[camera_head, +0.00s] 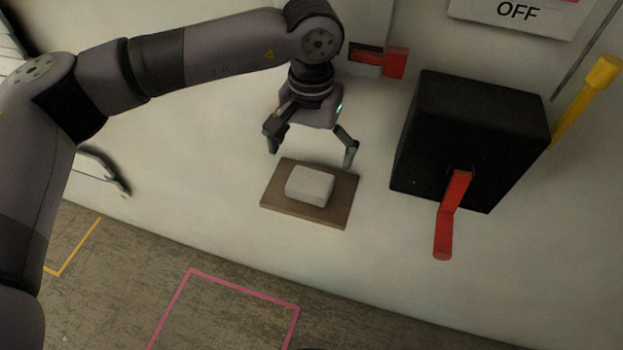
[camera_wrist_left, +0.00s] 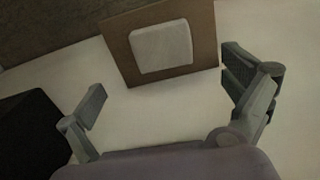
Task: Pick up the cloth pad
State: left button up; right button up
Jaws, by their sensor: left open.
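The cloth pad (camera_head: 310,186) is a small whitish block with rounded edges. In the left wrist view the pad (camera_wrist_left: 161,47) lies on the board (camera_wrist_left: 117,45), beyond the fingertips. My left gripper (camera_head: 311,158) is open and empty, just above the board in the head view, with its fingers spread wide. The fingers also show in the left wrist view (camera_wrist_left: 162,93), apart from the pad. My right gripper is not in view.
A black box (camera_head: 470,130) with a red lever (camera_head: 452,215) stands to the right of the board. A red handle (camera_head: 393,62) is above. A yellow bar (camera_head: 585,100) is at far right. A pink outline (camera_head: 243,286) marks the floor below.

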aim_at(310, 181)
pick_arm(q)
jog(key=f, duration=0.1)
jog(key=f+p, duration=0.1)
jog(key=f, duration=0.1)
jog(key=shift+s+a+f, duration=0.2)
jog(key=shift+f, duration=0.1)
jog(key=shift+w+f, duration=0.1)
jog(key=shift+f, duration=0.35)
jog(key=f+p, duration=0.1)
jog(key=f, duration=0.1)
jog(key=f+p, duration=0.1)
jog(key=f, duration=0.1)
jog(key=shift+w+f, duration=0.2)
jog(key=shift+f, duration=0.15)
jog(key=shift+d, duration=0.1)
jog(key=shift+c, duration=0.5)
jog(key=c, duration=1)
jog(key=shift+c, duration=0.2)
